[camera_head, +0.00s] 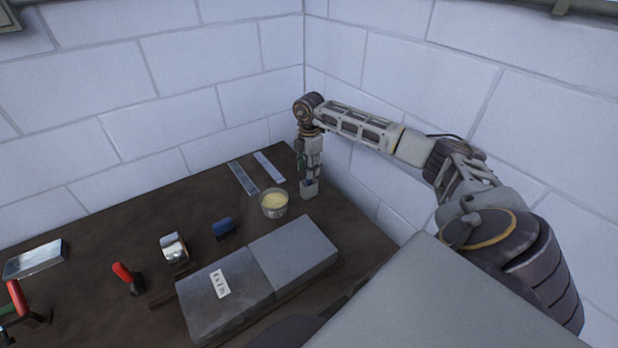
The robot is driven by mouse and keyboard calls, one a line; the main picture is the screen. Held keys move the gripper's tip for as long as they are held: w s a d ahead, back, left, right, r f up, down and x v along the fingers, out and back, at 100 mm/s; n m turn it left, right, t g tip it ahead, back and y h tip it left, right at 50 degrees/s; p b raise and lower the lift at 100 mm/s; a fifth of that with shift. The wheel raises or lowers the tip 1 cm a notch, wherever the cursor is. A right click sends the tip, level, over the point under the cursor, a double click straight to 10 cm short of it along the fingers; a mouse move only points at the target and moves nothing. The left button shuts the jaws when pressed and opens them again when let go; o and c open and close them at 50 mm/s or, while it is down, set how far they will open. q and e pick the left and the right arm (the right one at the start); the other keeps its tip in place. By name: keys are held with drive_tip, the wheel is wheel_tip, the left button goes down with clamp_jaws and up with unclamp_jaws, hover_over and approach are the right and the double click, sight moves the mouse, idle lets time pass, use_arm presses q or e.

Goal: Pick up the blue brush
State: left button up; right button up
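My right gripper (312,166) points down at the back right of the table, near the wall corner. Directly below its fingers is a small pale grey block-like piece (309,190) with a bit of blue at its top. I cannot tell whether this is the brush, or whether the fingers are shut on it. A separate dark blue object (223,228) lies on the table left of the bowl, apart from the gripper; its kind is unclear. My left gripper is out of view.
A bowl of yellow paste (274,204) stands just left of the gripper. Two flat strips (243,178) lie behind it. Large grey blocks (292,250), a silver tape roll (173,248) and red-handled tools (124,273) are nearer. Walls bound the back and right.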

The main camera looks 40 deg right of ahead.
drive_tip(key=shift+f, duration=1.25)
clamp_jaws()
